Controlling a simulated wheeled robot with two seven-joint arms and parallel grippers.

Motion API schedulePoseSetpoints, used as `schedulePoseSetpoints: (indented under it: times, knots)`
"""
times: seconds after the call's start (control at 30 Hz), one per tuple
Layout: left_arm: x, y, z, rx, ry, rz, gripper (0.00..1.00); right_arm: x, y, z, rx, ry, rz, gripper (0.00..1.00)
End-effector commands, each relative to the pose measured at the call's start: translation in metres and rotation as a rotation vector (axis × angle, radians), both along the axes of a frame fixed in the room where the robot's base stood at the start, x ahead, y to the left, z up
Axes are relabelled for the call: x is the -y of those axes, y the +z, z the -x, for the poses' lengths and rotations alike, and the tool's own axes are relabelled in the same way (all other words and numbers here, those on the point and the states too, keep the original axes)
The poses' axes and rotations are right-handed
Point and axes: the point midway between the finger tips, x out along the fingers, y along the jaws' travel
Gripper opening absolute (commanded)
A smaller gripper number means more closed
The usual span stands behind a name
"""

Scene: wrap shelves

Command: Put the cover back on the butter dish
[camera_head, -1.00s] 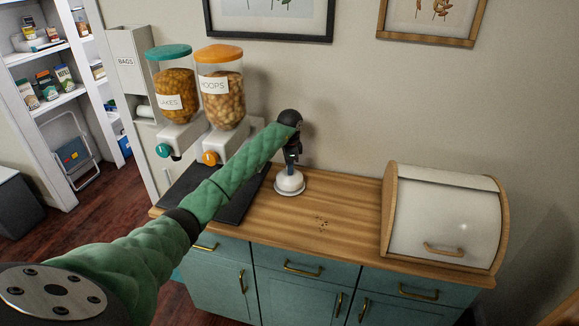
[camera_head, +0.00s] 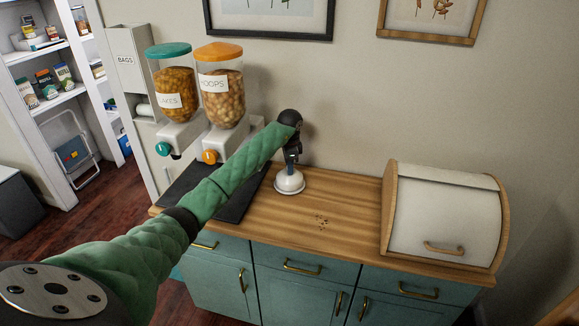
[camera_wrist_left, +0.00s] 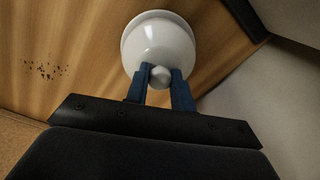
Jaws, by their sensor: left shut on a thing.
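The white domed butter dish cover (camera_head: 289,179) is on the wooden counter, right of the cereal dispensers. My left gripper (camera_head: 292,158) reaches it from above. In the left wrist view, the blue fingers of my left gripper (camera_wrist_left: 160,78) are shut on the round knob of the cover (camera_wrist_left: 163,45). The butter dish (camera_head: 289,192) shows only as a pale rim below the cover; the rest is hidden. The cover sits over the dish and looks about upright. Whether it is fully seated or slightly above the dish, I cannot tell. My right gripper is not in view.
Two cereal dispensers (camera_head: 219,100) stand left of the dish, with a dark mat (camera_head: 235,205) in front. A bread bin (camera_head: 445,215) stands at the right. Dark crumbs (camera_head: 321,222) lie on the otherwise clear counter (camera_head: 345,205) between the dish and the bin.

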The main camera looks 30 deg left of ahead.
Motion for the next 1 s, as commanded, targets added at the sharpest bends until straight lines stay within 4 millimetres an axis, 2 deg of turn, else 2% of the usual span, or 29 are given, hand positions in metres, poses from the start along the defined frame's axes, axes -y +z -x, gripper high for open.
schedulePoseSetpoints:
  times: [0.4, 0.43, 0.53, 0.57, 0.77, 0.87, 1.0]
  knots:
    - [0.0, -0.0009, 0.0001, 0.001, 0.0, 0.001, 0.0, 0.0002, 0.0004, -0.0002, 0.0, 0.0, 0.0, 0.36]
    - [0.0, -0.0009, 0.0001, 0.001, 0.0, 0.001, 0.26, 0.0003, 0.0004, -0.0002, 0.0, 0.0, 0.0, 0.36]
    - [0.0, -0.0009, 0.0001, 0.0, 0.0, 0.0, 0.46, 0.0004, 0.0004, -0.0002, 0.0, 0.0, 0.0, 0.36]
    - [0.0, -0.0009, 0.0001, 0.0, 0.0, 0.0, 0.49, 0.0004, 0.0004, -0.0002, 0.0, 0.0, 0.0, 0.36]
    - [0.0, -0.001, 0.0001, 0.0, 0.0, 0.0, 0.49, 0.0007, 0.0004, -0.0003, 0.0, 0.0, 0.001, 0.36]
    - [-0.0001, -0.0012, 0.0002, 0.0, 0.0, 0.0, 0.69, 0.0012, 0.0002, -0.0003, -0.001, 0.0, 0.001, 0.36]
    - [0.0, -0.0011, 0.0002, 0.0, 0.0, 0.0, 0.71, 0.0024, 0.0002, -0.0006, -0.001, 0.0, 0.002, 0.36]
